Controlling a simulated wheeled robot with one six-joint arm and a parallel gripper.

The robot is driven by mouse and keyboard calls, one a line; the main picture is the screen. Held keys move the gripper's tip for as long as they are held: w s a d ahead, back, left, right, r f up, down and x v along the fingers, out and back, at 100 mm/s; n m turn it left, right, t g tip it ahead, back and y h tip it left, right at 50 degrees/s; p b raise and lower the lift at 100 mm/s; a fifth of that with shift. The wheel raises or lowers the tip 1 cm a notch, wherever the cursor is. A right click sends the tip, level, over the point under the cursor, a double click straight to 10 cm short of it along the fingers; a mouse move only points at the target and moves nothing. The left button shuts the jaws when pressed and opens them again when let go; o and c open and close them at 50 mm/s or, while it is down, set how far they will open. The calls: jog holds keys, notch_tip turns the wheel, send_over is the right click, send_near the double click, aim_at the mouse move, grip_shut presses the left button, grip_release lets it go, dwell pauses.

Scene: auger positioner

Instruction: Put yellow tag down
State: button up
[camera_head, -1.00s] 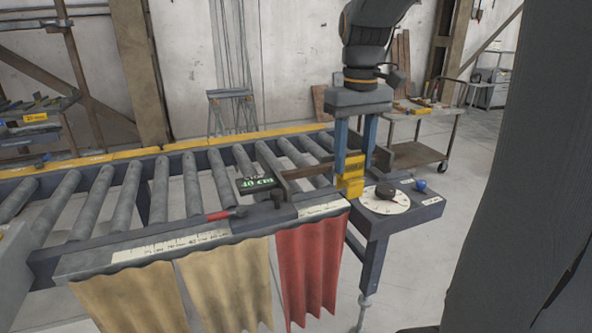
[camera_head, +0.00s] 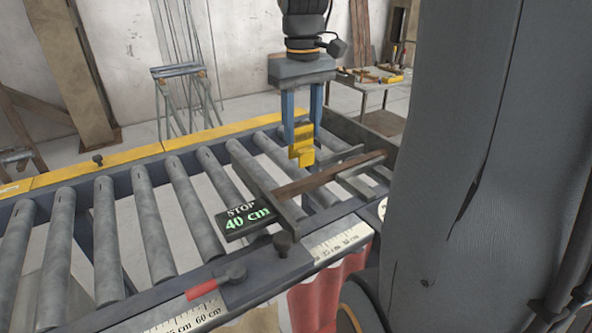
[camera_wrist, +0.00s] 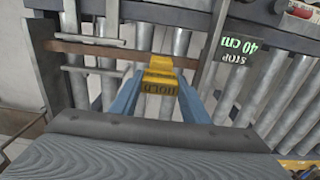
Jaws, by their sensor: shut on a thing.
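The yellow tag (camera_head: 302,147) is a small bent piece, held between the two blue fingers of my gripper (camera_head: 302,136). My gripper is shut on it above the roller conveyor. In the wrist view the yellow tag (camera_wrist: 159,77) shows dark lettering that reads HOLD, between the blue fingertips (camera_wrist: 158,88). A brown bar (camera_head: 330,177) lies across the rollers near the tag. I cannot tell whether the tag touches anything below.
A black sign (camera_head: 246,219) reading STOP 40 cm sits at the stop on the conveyor. A red-handled lever (camera_head: 208,287) and a ruler scale (camera_head: 340,241) are on the front rail. Grey rollers (camera_head: 130,235) fill the left. A tool table (camera_head: 372,78) stands behind.

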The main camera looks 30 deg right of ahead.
notch_tip(320, 180, down, 8)
jog(key=shift+s+f+p, duration=0.1)
jog(key=shift+p, duration=0.65)
jog(key=shift+f, duration=0.55)
jog(key=o, duration=1)
notch_tip(320, 180, up, 13)
jog(key=b, duration=0.2)
jog(key=shift+r+b, duration=0.1)
jog(key=shift+b, duration=0.3)
